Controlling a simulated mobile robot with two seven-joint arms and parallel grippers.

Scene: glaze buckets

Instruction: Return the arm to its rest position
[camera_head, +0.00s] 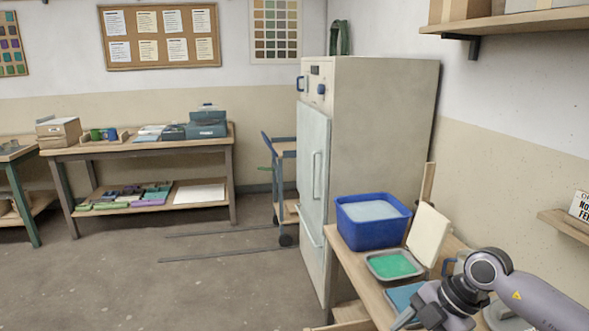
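My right arm comes in from the lower right corner, over the wooden table (352,277). Its gripper (406,318) points down and left at the bottom edge of the view. The fingers are partly cut off, so I cannot tell whether they are open or shut. No held object shows. My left gripper is not in view. A blue bucket (372,234) with a pale content stands at the far end of the table. A shallow tray with green glaze (393,265) lies in front of it.
A white slab (428,236) leans beside the bucket. A blue flat item (403,299) lies near my gripper, and a pale round item (500,317) is partly under my arm. A tall cabinet (375,140) stands behind the table. The floor (190,285) at left is clear.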

